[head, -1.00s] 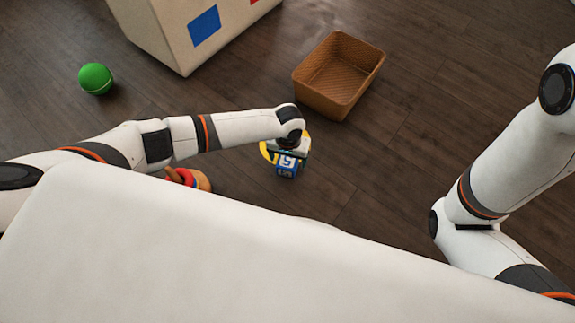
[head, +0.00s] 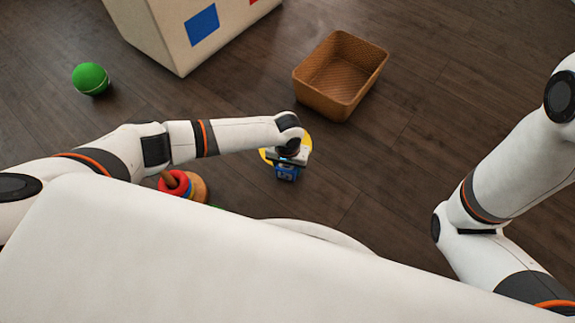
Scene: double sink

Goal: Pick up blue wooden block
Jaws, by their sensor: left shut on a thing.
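The blue wooden block (head: 286,173), with pale markings on its face, is near the middle of the head view, just beneath my left gripper (head: 289,161). My left gripper comes in from the left, points down and is shut on the block. The gripper hides the block's upper part, and I cannot tell whether the block touches the floor. My right arm is at the right side, and its gripper is out of the picture.
A yellow thing (head: 266,155) lies partly hidden behind my left gripper. A stacking-ring toy (head: 196,188) is below my left arm. A brown woven basket (head: 330,103) stands beyond, empty. A green ball (head: 91,78) and a cream box (head: 180,45) are at upper left. Floor between is clear.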

